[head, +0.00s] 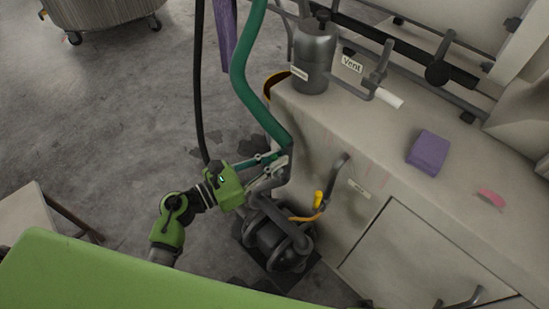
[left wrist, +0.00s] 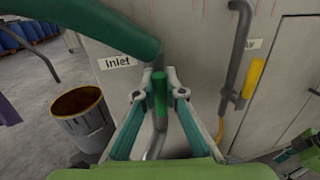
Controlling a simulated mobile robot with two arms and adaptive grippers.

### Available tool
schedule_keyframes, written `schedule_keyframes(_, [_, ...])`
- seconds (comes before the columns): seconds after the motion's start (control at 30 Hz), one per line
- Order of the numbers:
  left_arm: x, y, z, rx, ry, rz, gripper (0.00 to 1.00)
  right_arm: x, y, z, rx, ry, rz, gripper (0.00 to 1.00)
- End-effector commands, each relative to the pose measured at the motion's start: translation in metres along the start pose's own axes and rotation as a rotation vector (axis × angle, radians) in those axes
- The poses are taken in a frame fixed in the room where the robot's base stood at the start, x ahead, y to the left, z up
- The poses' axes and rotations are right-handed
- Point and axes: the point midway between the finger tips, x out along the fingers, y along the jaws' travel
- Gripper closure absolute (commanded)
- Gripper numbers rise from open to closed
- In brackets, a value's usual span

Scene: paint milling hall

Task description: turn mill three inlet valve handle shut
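The inlet valve handle, a green grip (left wrist: 160,92), stands upright on a grey pipe beside the "Inlet" label (left wrist: 115,62) in the left wrist view. My left gripper (left wrist: 159,84) is open, with one fingertip on each side of the handle; narrow gaps seem to show, and I cannot tell if either finger touches it. In the head view my left gripper (head: 284,161) reaches the mill's near corner, and the handle cannot be made out there. A part of what looks like my right gripper (left wrist: 287,157) shows at the left wrist view's lower right edge, its fingers unclear.
A thick green hose (head: 250,85) comes down close to my left gripper. A pump (head: 277,240) stands below it, by a yellow-handled valve (head: 318,200). A grey bottle (head: 314,58), a purple block (head: 429,152) and a pink piece (head: 492,197) are on the mill top. An open drum (left wrist: 82,115) stands left.

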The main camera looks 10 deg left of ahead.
Motion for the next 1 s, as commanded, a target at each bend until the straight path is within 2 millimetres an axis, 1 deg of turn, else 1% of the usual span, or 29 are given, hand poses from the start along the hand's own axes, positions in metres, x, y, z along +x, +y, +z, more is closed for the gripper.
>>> schedule_keyframes(0.27, [-0.001,0.002,-0.001,-0.018,-0.003,0.000,1.00,0.000,0.000,0.000,0.000,-0.001,0.000,0.54])
schedule_keyframes(0.47, [-0.002,0.007,-0.002,-0.098,-0.018,-0.002,1.00,-0.003,0.000,-0.005,0.001,-0.002,0.000,0.54])
schedule_keyframes(0.67, [-0.004,0.018,-0.004,-0.247,-0.047,-0.001,1.00,-0.020,0.000,-0.017,0.003,0.013,-0.001,0.54])
schedule_keyframes(1.0, [-0.008,0.038,-0.014,-0.565,-0.111,0.001,1.00,-0.053,0.003,-0.040,0.007,0.036,0.003,0.54])
